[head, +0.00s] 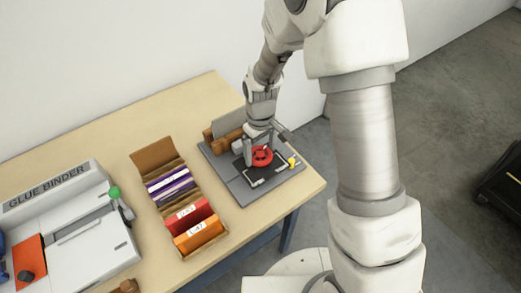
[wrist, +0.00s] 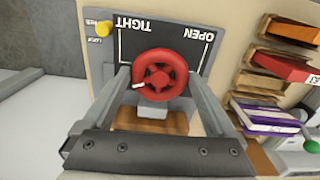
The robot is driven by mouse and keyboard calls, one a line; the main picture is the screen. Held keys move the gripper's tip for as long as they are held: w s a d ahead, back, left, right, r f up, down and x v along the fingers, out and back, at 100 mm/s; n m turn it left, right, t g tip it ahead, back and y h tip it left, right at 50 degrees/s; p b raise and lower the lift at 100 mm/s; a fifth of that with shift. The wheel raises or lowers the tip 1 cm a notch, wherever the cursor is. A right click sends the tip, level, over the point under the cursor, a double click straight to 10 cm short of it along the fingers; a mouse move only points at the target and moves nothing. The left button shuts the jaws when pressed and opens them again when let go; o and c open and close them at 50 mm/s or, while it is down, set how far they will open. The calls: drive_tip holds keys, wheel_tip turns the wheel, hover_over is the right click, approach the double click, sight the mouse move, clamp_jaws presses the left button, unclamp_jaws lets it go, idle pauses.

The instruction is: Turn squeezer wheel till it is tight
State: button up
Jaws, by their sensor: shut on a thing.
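The red squeezer wheel (head: 262,156) sits on a dark grey device at the right end of the table. In the wrist view the wheel (wrist: 151,62) has a star-shaped hub, and a white mark shows on its lower left rim. The words TIGHT (wrist: 132,25) and OPEN (wrist: 195,34) appear upside down on the dark plate above it, TIGHT on the left and OPEN on the right. My gripper (head: 259,152) reaches down over the wheel. Its fingers (wrist: 160,80) stand on both sides of the wheel, shut on it. The exact finger contact is partly hidden.
A yellow knob (head: 293,162) sits at the device's right edge, beside a small label. A cardboard box (head: 165,215) of purple, red and orange folders stands left of the device. The glue binder (head: 85,235) stands farther left. Bare tabletop (head: 190,100) lies behind.

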sight(260, 154)
idle(0.4)
drive_tip(key=o, duration=1)
drive_tip(key=shift+r, duration=0.15)
wheel_tip(260, 154, up, 17)
drive_tip(key=shift+r, duration=0.15)
